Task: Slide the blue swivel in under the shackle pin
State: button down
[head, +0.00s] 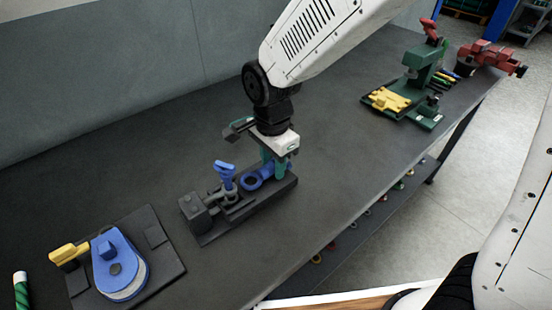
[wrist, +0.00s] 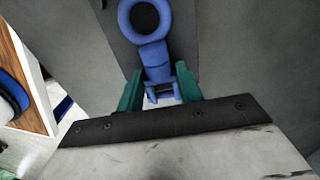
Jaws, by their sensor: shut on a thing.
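The blue swivel (head: 251,183) lies low over the right part of a dark fixture (head: 210,235), its ring pointing left toward the shackle. In the wrist view the swivel (wrist: 155,70) has its ring at the top and its forked end between the green fingers. My gripper (head: 273,168) is shut on the swivel's forked end; it also shows in the wrist view (wrist: 160,90). The grey shackle (head: 229,193) stands left of the ring, with the blue-handled shackle pin (head: 225,172) upright at it. The ring seems just short of the shackle; I cannot tell whether they touch.
A plate with a blue pulley-like part (head: 118,262) and a yellow handle (head: 68,254) is at the front left. A green press (head: 420,75) with a yellow piece and a red vise (head: 490,56) stand at the far right. The bench between is clear.

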aim_at(254, 184)
jog(key=shift+s+a, duration=0.5)
jog(key=shift+a, duration=0.25)
jog(key=shift+s+a, duration=0.45)
jog(key=shift+a, duration=0.25)
jog(key=shift+s+a, duration=0.5)
jog(key=shift+a, duration=0.25)
jog(key=c, duration=0.9)
grip_release()
jog(key=shift+o, duration=0.2)
